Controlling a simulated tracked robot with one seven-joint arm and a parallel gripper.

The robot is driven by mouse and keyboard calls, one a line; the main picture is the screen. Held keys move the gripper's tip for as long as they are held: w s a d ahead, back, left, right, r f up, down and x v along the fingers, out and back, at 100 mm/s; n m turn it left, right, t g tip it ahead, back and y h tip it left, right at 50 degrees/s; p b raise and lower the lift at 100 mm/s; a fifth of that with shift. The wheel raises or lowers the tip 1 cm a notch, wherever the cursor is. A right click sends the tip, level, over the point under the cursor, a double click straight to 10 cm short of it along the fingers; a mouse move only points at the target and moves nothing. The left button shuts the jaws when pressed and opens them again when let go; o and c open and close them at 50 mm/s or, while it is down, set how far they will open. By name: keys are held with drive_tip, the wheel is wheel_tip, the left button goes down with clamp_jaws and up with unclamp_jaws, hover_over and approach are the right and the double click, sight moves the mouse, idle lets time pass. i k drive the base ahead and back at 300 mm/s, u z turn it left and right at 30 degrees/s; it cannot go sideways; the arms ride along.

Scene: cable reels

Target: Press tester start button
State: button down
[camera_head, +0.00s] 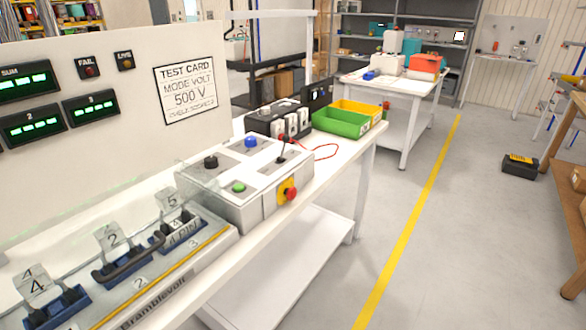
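A light grey control box (236,196) stands on the white bench. On its sloped top are a green button (238,187), a black knob (210,161), a blue button (251,141) and a small black lever (284,150). A red mushroom button on a yellow plate (288,190) is on its front side. No readable label marks which one is the start button. A clear flap (199,186) stands at the box's left edge. My gripper is not in view.
A test panel (100,100) with green displays, a FAIL lamp and a "500 V" test card (187,92) rises at left. A numbered fixture (130,262) lies in front. Green (341,122) and yellow bins stand behind the box.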

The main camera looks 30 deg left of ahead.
sight(238, 188)
drive_tip(key=z, duration=0.45)
drive_tip(key=k, duration=1.2)
drive_tip(key=u, duration=0.75)
drive_tip(key=i, duration=1)
drive_tip(key=u, duration=0.15)
